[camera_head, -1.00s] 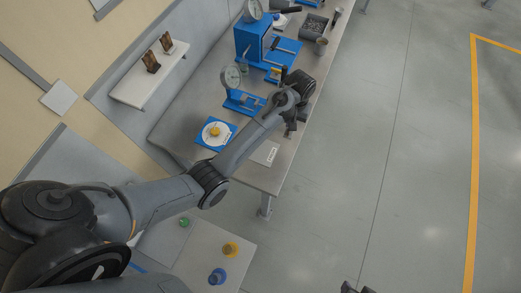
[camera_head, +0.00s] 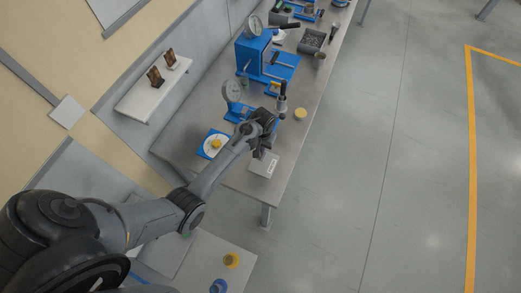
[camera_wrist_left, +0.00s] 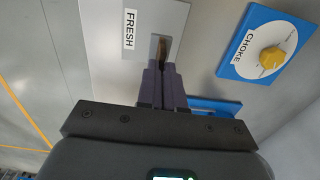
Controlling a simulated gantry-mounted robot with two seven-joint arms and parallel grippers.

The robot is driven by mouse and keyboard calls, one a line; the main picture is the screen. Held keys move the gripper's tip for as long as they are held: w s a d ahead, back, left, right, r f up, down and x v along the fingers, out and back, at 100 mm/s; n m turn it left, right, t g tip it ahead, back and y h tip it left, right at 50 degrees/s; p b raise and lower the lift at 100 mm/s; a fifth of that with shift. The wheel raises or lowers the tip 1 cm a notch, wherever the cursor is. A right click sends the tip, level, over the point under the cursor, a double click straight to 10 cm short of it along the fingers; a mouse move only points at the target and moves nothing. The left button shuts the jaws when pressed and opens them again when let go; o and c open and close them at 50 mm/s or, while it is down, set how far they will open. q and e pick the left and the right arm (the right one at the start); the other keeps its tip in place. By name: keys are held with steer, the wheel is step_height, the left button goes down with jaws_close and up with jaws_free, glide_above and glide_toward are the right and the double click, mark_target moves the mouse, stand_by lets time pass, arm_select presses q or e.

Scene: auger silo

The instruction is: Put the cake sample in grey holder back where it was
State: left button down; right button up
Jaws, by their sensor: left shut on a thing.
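My left gripper (camera_head: 266,152) is over the near end of the bench, above the pale plate (camera_head: 263,164). In the left wrist view its fingers (camera_wrist_left: 162,72) are shut on a thin brown piece, seen edge-on, which looks like a cake sample (camera_wrist_left: 162,45). It is in front of the plate marked FRESH (camera_wrist_left: 150,14); whether it touches the plate I cannot tell. Two dark brown slabs (camera_head: 154,77) (camera_head: 170,58) stand upright on the white wall shelf (camera_head: 140,101); their holder colours are too small to tell. My right gripper is out of view.
A blue CHOKE panel with a yellow knob (camera_wrist_left: 271,58) lies beside the plate. A gauge (camera_head: 232,91) and a blue press (camera_head: 252,58) stand farther along the bench. A yellow round item (camera_head: 300,114) is near the bench's right edge.

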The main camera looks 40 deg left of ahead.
arm_select(q)
steer(key=shift+s+a+f, duration=0.1)
steer(key=shift+a+f, duration=0.1)
steer(key=shift+f, duration=0.1)
step_height(320, 180, down, 4)
steer(key=shift+r, duration=0.2)
steer(key=shift+f, duration=0.2)
steer(key=c, duration=1.3)
jaws_free()
